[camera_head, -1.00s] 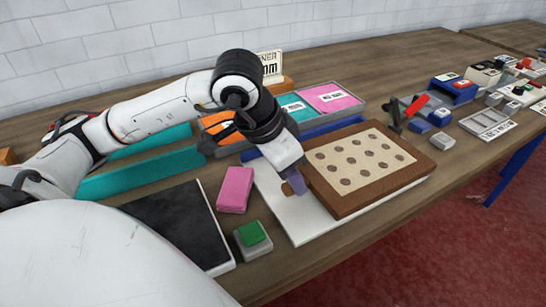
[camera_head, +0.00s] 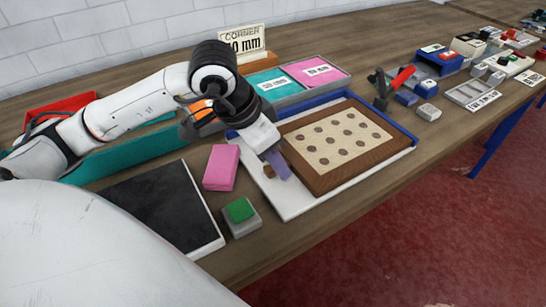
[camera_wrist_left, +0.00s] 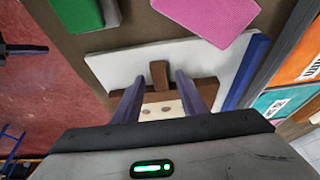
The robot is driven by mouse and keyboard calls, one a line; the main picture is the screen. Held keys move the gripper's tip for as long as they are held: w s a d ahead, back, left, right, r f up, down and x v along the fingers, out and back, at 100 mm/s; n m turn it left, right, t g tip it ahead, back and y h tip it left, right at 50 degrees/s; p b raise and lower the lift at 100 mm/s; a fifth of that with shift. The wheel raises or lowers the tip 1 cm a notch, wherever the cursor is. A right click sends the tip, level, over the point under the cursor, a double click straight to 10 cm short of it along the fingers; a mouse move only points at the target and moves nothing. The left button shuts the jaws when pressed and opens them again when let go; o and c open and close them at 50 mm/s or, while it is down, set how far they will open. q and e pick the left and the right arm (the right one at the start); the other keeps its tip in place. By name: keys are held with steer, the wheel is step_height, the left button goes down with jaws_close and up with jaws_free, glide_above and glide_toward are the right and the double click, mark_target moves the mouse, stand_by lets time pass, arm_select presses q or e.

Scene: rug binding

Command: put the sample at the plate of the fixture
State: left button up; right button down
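The sample, a brown-framed board with a beige, dotted face (camera_head: 340,140), lies flat on the white plate of the fixture (camera_head: 292,203). Blue rails (camera_head: 405,138) border the plate at the back and right. A small brown tab (camera_wrist_left: 159,73) sticks out from the sample's near-left edge. My left gripper (camera_head: 276,164) is low over that edge. In the left wrist view its purple fingers (camera_wrist_left: 158,92) stand apart on both sides of the tab, with gaps visible. The right gripper is out of view.
A pink block (camera_head: 221,167), a green button on a grey base (camera_head: 241,214) and a black pad (camera_head: 165,208) lie left of the fixture. Trays with teal and pink cards (camera_head: 318,72) stand behind. A red-handled tool (camera_head: 400,80) is at the back right.

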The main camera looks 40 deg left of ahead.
arm_select(q)
steer(key=shift+r, duration=0.1)
steer(key=v, duration=1.2)
